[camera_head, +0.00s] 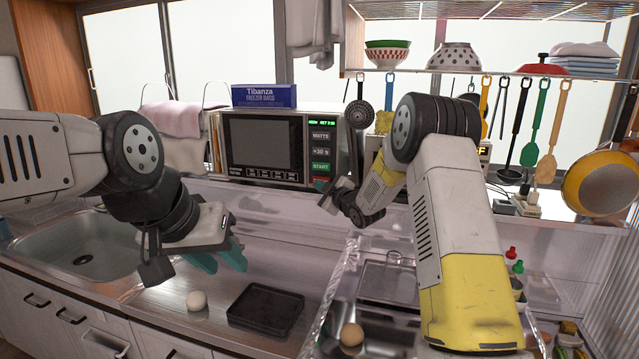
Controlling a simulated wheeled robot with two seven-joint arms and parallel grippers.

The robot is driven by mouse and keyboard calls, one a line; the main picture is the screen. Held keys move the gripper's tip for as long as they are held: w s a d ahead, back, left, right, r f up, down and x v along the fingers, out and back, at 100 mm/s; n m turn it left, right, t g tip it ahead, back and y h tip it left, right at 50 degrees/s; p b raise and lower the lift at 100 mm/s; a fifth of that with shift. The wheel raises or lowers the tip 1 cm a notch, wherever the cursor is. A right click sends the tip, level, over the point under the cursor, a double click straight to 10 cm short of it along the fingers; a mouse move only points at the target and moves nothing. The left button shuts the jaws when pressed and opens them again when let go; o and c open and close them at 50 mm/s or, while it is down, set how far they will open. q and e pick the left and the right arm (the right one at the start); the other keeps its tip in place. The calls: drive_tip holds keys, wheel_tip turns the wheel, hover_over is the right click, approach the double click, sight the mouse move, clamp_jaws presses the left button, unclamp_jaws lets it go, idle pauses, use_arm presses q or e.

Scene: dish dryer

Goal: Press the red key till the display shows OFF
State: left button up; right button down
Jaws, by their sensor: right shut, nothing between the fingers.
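The microwave (265,148) stands on the back ledge. Its panel has a small green-lit display (320,122), too small to read surely, above WATTS, +30 s and START keys. A sliver of a red key (318,179) shows below START, mostly hidden by my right gripper (323,186). That gripper is shut and empty at the panel's lower right; I cannot tell whether it touches the key. My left gripper (218,258) hangs over the counter, open and empty.
A sink (80,250) is at left. A white egg-like object (196,300) and a black tray (265,308) lie on the counter. A brown egg (351,335) is in front of my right arm. Utensils and a yellow pan (598,182) hang at right.

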drive_tip(key=shift+w, duration=0.15)
idle(0.5)
drive_tip(key=shift+w+d, duration=0.1)
drive_tip(key=shift+w, duration=0.15)
drive_tip(key=shift+w+d, duration=0.3)
drive_tip(key=shift+w, duration=0.5)
idle(1.0)
drive_tip(key=shift+s, duration=0.15)
drive_tip(key=shift+s+a, duration=0.2)
drive_tip(key=shift+s, duration=0.35)
drive_tip(key=shift+s+a, duration=0.2)
drive_tip(key=shift+s, duration=0.3)
drive_tip(key=shift+s+a, duration=0.25)
drive_tip(key=shift+s, duration=0.55)
drive_tip(key=shift+s+a, duration=0.25)
drive_tip(key=shift+s, duration=0.55)
drive_tip(key=shift+s+a, duration=0.25)
drive_tip(key=shift+s, duration=0.55)
